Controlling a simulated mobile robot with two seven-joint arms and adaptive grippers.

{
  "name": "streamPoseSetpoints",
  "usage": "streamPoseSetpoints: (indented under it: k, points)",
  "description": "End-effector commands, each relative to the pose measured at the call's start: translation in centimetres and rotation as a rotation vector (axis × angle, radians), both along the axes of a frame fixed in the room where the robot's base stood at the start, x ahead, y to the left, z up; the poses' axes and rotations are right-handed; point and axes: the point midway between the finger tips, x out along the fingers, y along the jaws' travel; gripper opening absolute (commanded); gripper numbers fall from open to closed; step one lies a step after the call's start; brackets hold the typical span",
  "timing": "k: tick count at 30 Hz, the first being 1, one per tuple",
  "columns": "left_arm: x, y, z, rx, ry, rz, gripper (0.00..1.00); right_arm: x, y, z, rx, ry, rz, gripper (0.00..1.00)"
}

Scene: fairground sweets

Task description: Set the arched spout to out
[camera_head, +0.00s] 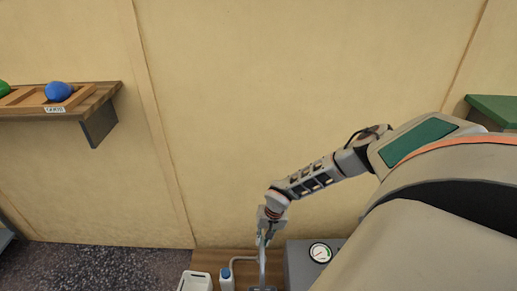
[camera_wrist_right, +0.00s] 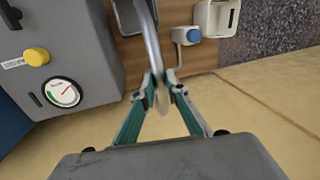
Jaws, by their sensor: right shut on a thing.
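The arched spout (camera_wrist_right: 151,42) is a grey metal tube. In the right wrist view it runs down from the top edge to between my right gripper's fingers. My right gripper (camera_wrist_right: 161,84) is shut on the spout near its end. In the head view the right gripper (camera_head: 265,231) reaches down at the bottom centre, and the spout (camera_head: 262,265) shows below it. The fingers hide part of the spout. My left gripper is in neither view.
A grey box with a round gauge (camera_wrist_right: 63,93) and a yellow knob (camera_wrist_right: 37,57) stands beside the spout. A wall shelf (camera_head: 85,106) holds a blue ball (camera_head: 59,91).

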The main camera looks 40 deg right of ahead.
Motion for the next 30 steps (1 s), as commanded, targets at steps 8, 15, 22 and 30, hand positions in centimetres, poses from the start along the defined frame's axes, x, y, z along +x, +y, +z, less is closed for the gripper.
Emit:
streamPoseSetpoints:
  k: [8, 15, 22, 30]
  points:
    - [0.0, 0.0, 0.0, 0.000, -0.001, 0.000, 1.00, -0.4, -0.2, -0.3, -0.004, 0.006, 0.006, 0.00]
    - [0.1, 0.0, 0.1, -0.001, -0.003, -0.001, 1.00, -0.4, -0.2, -0.2, -0.004, 0.005, 0.005, 0.30]
    - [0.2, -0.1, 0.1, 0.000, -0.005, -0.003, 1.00, -0.2, -0.1, -0.1, -0.003, 0.003, 0.003, 0.30]
    - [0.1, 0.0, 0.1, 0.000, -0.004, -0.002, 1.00, -0.4, -0.6, 2.7, -0.001, -0.001, 0.004, 0.30]
